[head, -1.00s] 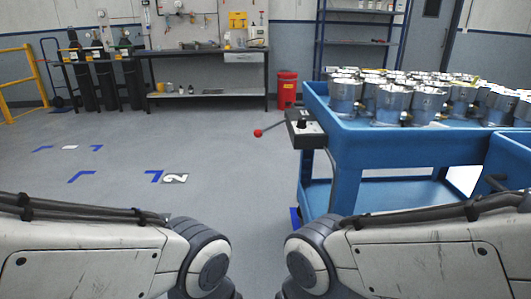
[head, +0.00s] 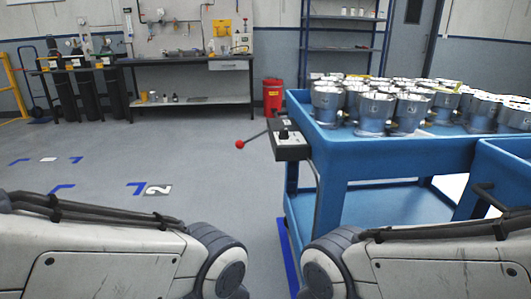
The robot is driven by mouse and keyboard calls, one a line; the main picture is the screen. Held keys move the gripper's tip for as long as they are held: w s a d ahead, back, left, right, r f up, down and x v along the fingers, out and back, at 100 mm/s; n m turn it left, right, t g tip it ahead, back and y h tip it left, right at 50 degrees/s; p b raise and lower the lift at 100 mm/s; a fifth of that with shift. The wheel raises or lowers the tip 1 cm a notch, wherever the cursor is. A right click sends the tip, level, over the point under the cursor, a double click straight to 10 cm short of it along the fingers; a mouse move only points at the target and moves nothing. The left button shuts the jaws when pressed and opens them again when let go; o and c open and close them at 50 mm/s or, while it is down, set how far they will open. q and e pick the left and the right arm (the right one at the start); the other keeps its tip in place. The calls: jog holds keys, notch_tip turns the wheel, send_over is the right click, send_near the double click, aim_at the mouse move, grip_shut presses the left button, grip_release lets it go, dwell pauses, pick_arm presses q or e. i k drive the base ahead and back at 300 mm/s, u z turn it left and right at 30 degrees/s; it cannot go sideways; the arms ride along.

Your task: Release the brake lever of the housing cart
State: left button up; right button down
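The blue housing cart (head: 355,154) stands at the right with several metal housings (head: 372,107) on its top tray. A dark control box (head: 290,142) is fixed to the cart's left end. The brake lever, a thin rod with a red ball knob (head: 239,144), sticks out leftward from beside the box. Both of my arms show at the bottom of the head view, but neither gripper is in view. Both arms are apart from the lever in the picture.
A workbench (head: 190,63) with gas cylinders at its left stands along the back wall. A red bin (head: 272,96) stands behind the cart. Blue floor marks (head: 136,187) lie at left. The grey floor left of the cart is clear.

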aim_at(240, 144)
jog(key=u, duration=0.05)
jog(key=i, duration=1.1)
jog(key=u, duration=0.2)
